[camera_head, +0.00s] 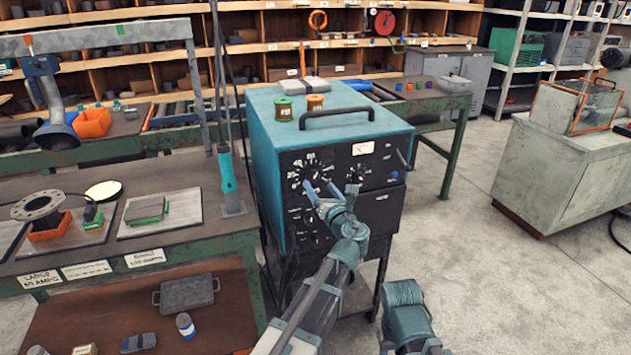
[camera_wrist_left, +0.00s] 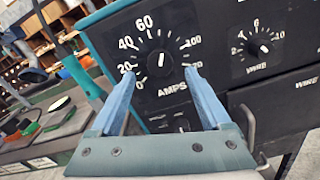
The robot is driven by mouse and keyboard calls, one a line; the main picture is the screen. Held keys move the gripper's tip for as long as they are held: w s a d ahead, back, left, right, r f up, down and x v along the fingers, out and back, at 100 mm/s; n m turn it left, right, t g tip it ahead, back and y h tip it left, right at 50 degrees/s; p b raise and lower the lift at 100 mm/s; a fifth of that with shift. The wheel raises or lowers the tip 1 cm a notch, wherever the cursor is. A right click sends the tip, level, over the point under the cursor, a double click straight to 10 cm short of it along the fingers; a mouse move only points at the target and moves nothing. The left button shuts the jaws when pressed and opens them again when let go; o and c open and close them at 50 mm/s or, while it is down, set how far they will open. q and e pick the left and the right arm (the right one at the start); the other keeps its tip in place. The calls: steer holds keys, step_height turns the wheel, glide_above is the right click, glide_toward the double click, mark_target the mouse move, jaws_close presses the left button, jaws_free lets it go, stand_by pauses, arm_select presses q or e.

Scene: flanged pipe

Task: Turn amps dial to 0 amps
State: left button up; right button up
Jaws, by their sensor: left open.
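The amps dial is a black round knob (camera_wrist_left: 158,63) on the dark front panel of a teal welder (camera_head: 262,140). In the left wrist view, white numbers ring it, with 0 at its lower left. The light mark on the knob is small, so its exact reading is hard to tell. My left gripper (camera_head: 323,189) is open in front of the panel. In the left wrist view its blue fingers (camera_wrist_left: 159,74) stand apart, one on each side of the dial's lower part. I cannot tell whether they touch the knob. My right gripper is out of view.
A smaller wire dial (camera_wrist_left: 258,48) sits right of the amps dial. A black handle (camera_head: 336,114) and two spools (camera_head: 315,102) are on the welder's top. A workbench (camera_head: 185,220) with a flanged pipe piece (camera_head: 38,207) stands left.

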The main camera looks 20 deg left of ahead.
mark_target(314, 178)
arm_select(q)
steer(key=shift+x, duration=2.35)
jaws_close()
